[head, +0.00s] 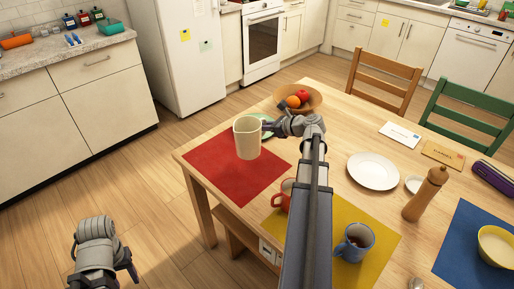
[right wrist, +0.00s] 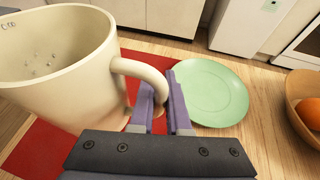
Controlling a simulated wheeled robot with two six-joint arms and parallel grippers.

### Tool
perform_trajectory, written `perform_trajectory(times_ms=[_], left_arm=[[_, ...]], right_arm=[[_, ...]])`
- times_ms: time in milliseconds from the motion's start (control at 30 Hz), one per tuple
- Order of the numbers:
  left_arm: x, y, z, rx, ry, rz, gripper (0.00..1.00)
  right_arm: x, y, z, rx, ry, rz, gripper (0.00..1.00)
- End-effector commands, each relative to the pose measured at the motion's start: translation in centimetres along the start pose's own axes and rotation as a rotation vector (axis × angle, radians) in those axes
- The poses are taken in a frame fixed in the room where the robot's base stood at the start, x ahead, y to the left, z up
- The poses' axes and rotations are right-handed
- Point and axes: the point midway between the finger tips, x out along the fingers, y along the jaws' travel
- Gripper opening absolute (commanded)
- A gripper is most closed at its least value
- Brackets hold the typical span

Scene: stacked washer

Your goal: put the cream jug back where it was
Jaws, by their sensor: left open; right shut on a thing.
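The cream jug (head: 247,138) is upright over the red placemat (head: 222,170) at the table's left end. I cannot tell whether its base touches the mat. My right gripper (head: 268,127) reaches in from the right and is shut on the jug's handle. In the right wrist view the purple fingers (right wrist: 163,106) close around the handle of the jug (right wrist: 60,65), and the jug looks empty apart from small specks inside. My left gripper (head: 104,262) is open and empty, low over the floor, left of the table.
A pale green plate (right wrist: 212,92) lies just beyond the jug, beside a fruit bowl (head: 311,97). A red mug (head: 283,196) and a blue mug (head: 354,244) stand near my right arm. A white plate (head: 373,171) and pepper mill (head: 425,195) are to the right.

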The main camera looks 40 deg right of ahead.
Motion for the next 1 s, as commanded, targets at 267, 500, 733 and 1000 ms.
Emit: perform_trajectory(times_ms=[267, 500, 733, 1000], left_arm=[[2.6, 0.3, -0.2, 0.000, 0.000, 0.000, 0.50], [3.7, 0.4, -0.2, 0.000, 0.000, 0.000, 0.50], [6.3, 0.6, -0.4, 0.000, 0.000, 0.000, 0.50], [6.2, 0.6, -0.4, 0.000, 0.000, 0.000, 0.50]], right_arm=[[1.0, 0.0, -2.4, 0.001, -0.002, 0.001, 0.00], [1.4, 0.0, -3.4, 0.001, -0.002, 0.001, 0.00], [2.4, -0.1, -5.8, 0.001, -0.002, 0.000, 0.00], [2.4, -0.1, -5.7, 0.001, -0.002, 0.001, 0.00]])
